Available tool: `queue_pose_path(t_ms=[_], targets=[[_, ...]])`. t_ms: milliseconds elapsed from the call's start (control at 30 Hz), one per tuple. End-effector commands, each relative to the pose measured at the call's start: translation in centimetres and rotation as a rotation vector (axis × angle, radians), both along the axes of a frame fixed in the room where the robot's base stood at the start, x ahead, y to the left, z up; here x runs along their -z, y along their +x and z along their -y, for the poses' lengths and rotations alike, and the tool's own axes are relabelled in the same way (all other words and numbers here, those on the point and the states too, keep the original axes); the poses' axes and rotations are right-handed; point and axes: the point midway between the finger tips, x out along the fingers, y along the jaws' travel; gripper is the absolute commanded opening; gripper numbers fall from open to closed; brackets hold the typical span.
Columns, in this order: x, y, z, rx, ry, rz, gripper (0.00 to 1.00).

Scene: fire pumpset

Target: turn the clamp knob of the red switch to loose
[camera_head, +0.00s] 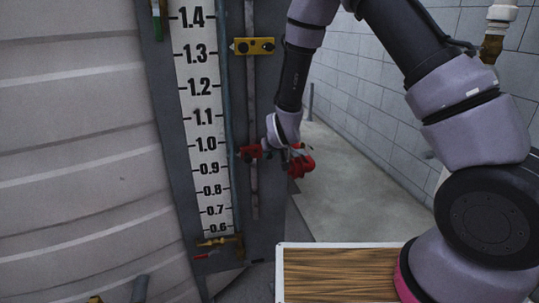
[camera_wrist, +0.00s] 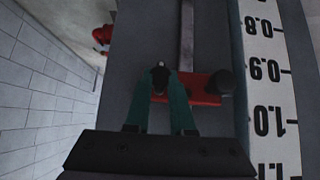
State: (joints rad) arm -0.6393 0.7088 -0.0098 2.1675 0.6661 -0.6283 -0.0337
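The red switch (camera_wrist: 203,91) is mounted on a narrow vertical rail beside the white scale, near the 0.9 mark. It also shows in the head view (camera_head: 249,152), left of my gripper (camera_head: 277,150). In the wrist view a dark knob with a pale tip (camera_wrist: 160,76) stands in front of the switch's left part. A dark round end (camera_wrist: 222,82) sits at its right. My gripper's two green fingers (camera_wrist: 161,88) are apart, one on each side of the pale-tipped knob. I cannot tell whether they touch it. The knob's turn state is not readable.
The numbered white scale (camera_head: 205,110) stands close beside the rail. A yellow fitting (camera_head: 253,46) is higher on the rail. Another red part (camera_head: 300,162) shows just right of my gripper. A wooden-topped surface (camera_head: 340,275) lies below. Open floor (camera_head: 350,185) is to the right.

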Motion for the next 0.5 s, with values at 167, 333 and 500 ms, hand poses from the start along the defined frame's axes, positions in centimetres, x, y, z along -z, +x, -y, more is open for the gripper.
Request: queue_pose_path(t_ms=[167,333,500], targets=[[0.0,0.0,0.0,0.0,0.0,-0.001,0.45],[0.0,0.0,0.0,0.001,0.001,0.0,0.45],[-1.0,-0.9,0.2,-0.001,0.001,0.0,0.45]])
